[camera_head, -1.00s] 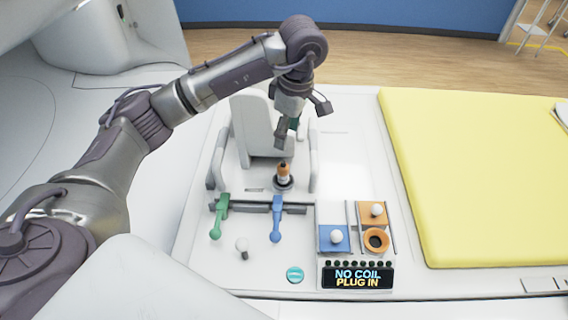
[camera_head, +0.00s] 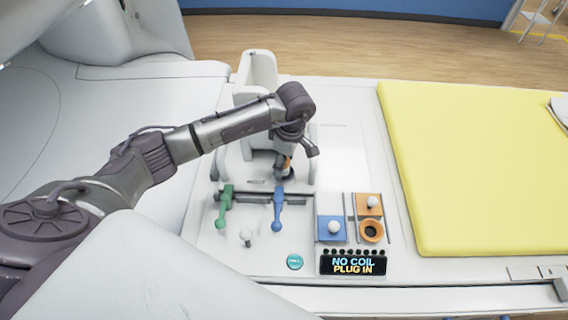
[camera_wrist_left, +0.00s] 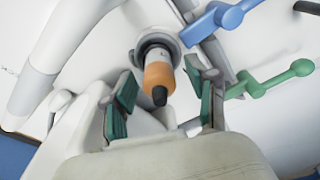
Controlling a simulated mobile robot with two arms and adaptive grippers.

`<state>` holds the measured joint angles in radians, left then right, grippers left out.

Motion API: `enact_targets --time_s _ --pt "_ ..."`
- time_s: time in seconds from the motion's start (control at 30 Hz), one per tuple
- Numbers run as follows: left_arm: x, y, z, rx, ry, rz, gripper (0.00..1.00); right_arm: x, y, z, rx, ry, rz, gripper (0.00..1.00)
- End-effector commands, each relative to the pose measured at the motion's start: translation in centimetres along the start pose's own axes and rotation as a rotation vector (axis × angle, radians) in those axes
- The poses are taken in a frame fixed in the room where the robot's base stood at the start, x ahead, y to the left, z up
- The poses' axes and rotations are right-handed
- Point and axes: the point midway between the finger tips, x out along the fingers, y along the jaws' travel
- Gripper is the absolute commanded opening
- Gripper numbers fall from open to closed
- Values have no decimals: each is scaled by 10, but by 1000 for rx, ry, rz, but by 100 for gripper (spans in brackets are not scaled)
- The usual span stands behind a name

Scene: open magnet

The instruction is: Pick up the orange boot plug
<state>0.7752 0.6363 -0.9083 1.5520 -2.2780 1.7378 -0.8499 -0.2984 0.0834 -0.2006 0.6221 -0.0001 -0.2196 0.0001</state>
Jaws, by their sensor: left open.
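The orange boot plug (camera_head: 287,163) stands upright in a dark round holder (camera_head: 284,174) in front of the white chair-shaped frame. It has an orange band and a dark tip. In the left wrist view the plug (camera_wrist_left: 158,77) lies between the green-padded fingers, with clear gaps on both sides. My left gripper (camera_wrist_left: 163,106) is open around the plug's end and apart from it. In the head view the left gripper (camera_head: 290,150) is over the plug and partly hides it. My right gripper is not in view.
A green lever (camera_head: 225,205) and a blue lever (camera_head: 278,208) stand just in front of the plug. A panel with blue and orange squares, an orange ring socket (camera_head: 371,231) and a display (camera_head: 353,264) reading "NO COIL PLUG IN" lies to the right. A yellow mat (camera_head: 470,165) is farther right.

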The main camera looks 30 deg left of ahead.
Motion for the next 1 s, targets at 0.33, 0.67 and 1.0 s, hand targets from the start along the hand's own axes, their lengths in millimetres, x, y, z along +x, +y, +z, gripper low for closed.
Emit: enact_targets --time_s 0.33,0.67,1.0 --pt "1 0 0 0 -1 2 36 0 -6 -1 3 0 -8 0" --pt "0 1 0 0 -1 2 0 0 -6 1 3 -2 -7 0" --pt "-17 2 -2 -1 -1 7 0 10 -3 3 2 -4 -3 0"
